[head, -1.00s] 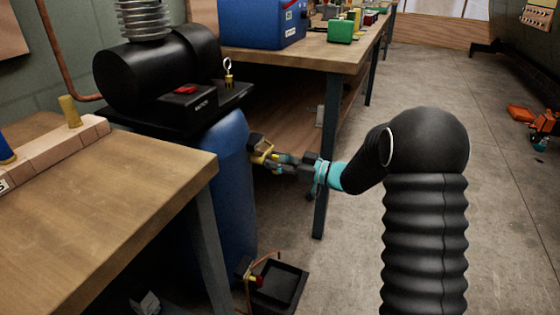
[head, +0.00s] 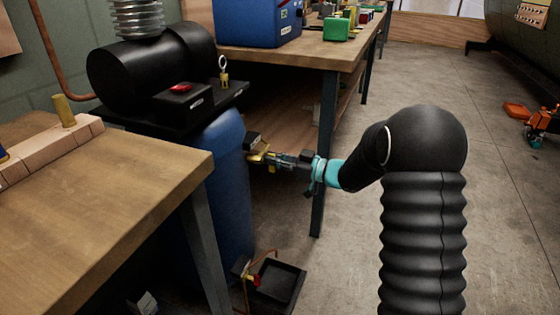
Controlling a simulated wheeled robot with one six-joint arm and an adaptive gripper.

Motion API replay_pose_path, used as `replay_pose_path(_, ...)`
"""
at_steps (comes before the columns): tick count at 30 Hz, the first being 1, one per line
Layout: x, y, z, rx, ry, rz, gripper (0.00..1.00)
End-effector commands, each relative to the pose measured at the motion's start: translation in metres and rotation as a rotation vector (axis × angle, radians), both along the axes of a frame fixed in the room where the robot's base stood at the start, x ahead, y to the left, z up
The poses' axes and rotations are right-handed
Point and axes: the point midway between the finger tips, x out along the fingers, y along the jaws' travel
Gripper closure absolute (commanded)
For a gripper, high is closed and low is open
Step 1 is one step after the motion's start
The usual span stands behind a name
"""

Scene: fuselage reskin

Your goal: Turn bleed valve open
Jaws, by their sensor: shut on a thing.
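A brass-yellow valve part (head: 257,157) sticks out from the right side of the blue tank (head: 228,190), below a small black block; I take it to be the bleed valve. My gripper (head: 272,160) reaches in from the right and is shut on this valve part. The fingers hide much of it, so I cannot tell how far it is turned. Low down by the tank's foot, a small red-handled fitting (head: 249,277) sits on a copper pipe, apart from my gripper.
A black compressor (head: 150,70) with a red-buttoned box sits on top of the tank. A wooden bench (head: 110,215) stands at the front left. Another bench (head: 300,53) stands behind, its dark leg close to my gripper. A black tray (head: 280,287) lies on the floor below.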

Motion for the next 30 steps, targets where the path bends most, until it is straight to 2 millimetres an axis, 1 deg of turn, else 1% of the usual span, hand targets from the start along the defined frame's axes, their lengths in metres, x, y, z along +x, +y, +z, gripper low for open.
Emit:
replay_pose_path(1, -0.003, 0.006, -0.004, -0.008, -0.014, 0.011, 1.0)
replay_pose_path(8, -0.006, 0.01, -0.008, -0.058, -0.154, 0.016, 1.0)
replay_pose_path(30, -0.017, 0.014, -0.014, -0.288, -0.81, 0.022, 1.0)
